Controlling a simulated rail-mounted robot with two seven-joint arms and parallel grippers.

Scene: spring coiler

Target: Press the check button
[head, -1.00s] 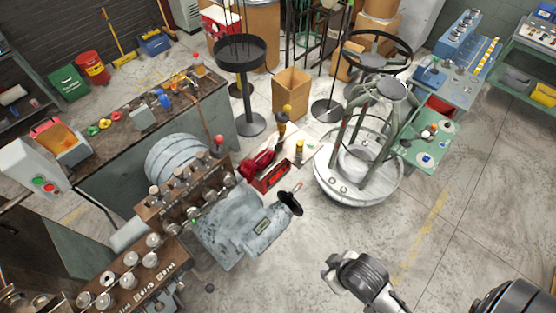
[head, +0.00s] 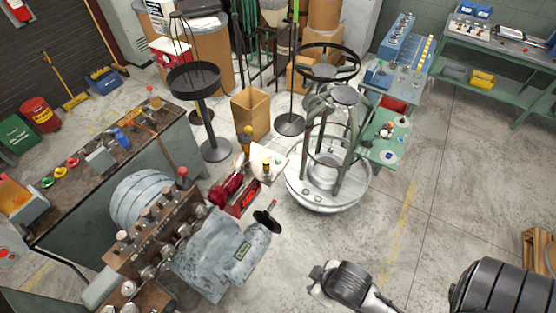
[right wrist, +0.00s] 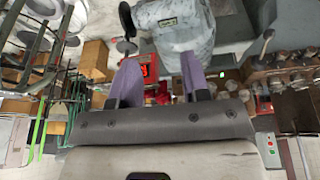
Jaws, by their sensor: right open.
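No button labelled as a check button can be read. In the right wrist view, a light control box (right wrist: 268,150) with small green and red buttons stands at the right edge. In the head view that box is out of the picture now. My right gripper (right wrist: 160,78) shows in the right wrist view with its two purple-grey fingers apart and nothing between them. It is well away from the control box. In the head view, a grey arm part of mine is at the bottom, with no fingertips visible. My left gripper is not in view.
The grey-blue coiling machine (head: 215,255) with its row of rollers stands at the lower left. A workbench (head: 150,165) is behind it. A round white-based stand (head: 325,190) is in the middle. The floor (head: 440,210) at the right is largely clear.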

